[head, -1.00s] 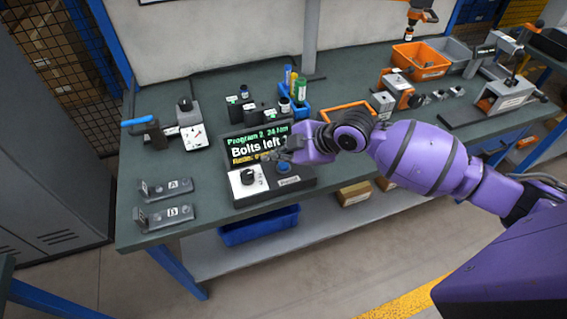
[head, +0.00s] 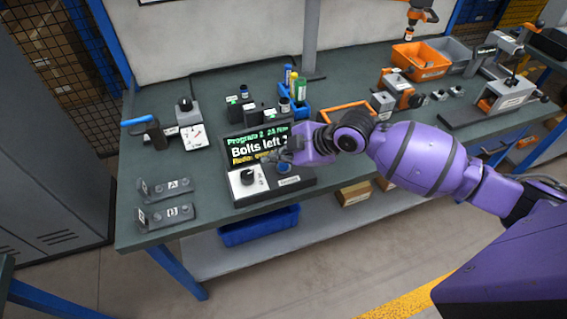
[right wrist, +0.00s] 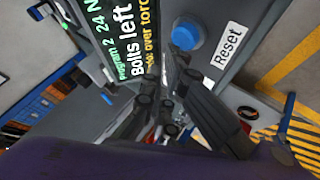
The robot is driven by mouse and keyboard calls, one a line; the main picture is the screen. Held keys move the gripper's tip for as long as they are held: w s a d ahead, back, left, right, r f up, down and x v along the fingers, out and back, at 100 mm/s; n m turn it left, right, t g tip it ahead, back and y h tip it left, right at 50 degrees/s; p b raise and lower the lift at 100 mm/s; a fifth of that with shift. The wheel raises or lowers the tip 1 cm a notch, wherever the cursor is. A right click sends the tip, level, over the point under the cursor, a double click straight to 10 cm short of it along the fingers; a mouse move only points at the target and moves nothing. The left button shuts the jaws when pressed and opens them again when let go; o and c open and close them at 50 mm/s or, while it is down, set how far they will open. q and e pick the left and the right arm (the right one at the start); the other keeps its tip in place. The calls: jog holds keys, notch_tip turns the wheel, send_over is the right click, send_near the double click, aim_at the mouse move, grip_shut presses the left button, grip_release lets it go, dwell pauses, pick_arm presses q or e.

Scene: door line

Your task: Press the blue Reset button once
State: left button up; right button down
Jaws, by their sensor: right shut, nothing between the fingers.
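The blue Reset button (head: 284,167) sits on the dark control box (head: 240,194), in front of its screen (head: 256,147). In the right wrist view the round blue button (right wrist: 187,34) is plain, with the white Reset label (right wrist: 228,45) beside it. My right gripper (head: 270,157) is shut and empty. Its fingers are just behind the button in the head view, over the lower edge of the screen. In the right wrist view the fingers (right wrist: 178,68) end close to the button; I cannot tell whether they touch it. My left gripper is not in view.
A black knob (head: 247,177) is left of the button on the same box. Two dark fixtures (head: 167,215) lie at the bench's left front. A blue bin (head: 260,226) is on the shelf below. Bottles and an orange tray (head: 347,111) stand behind the box.

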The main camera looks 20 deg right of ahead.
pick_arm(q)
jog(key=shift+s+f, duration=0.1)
pick_arm(e)
jog(key=shift+f, duration=0.25)
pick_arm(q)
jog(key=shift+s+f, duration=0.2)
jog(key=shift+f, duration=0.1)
pick_arm(e)
jog(key=shift+f, duration=0.5)
dwell(0.5)
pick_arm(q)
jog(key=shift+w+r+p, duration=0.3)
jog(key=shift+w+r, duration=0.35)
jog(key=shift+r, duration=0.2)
pick_arm(e)
jog(key=shift+r, duration=0.9)
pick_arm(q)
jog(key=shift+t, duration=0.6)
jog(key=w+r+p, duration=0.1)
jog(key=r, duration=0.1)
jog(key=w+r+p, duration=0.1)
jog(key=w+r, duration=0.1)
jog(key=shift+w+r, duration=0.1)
pick_arm(e)
notch_tip(320, 180, up, 5)
jog(key=shift+r, duration=0.1)
